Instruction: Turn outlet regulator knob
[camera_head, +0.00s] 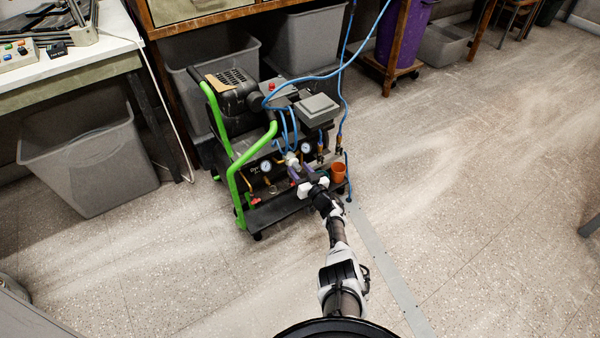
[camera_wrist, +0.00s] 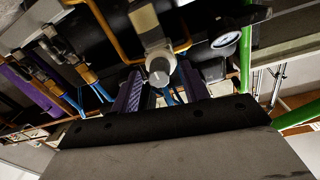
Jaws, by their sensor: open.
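The outlet regulator knob is a round, pale grey cap (camera_wrist: 160,72) on a light metal regulator body (camera_wrist: 147,22) in the upper middle of the wrist view. In the head view the regulator (camera_head: 291,158) shows small on the front of the compressor, between two gauges. My gripper (camera_head: 300,173) reaches up to it from the front. In the wrist view my gripper (camera_wrist: 160,82) is open, with one purple-padded finger on each side of the knob. The knob appears between or just beyond the fingertips; I cannot tell whether they touch it.
The compressor has a green tube frame (camera_head: 236,175), a pressure gauge (camera_wrist: 226,40) beside the regulator, and blue hoses (camera_head: 345,100) rising from it. A grey bin (camera_head: 90,165) stands left. Floor to the right is clear.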

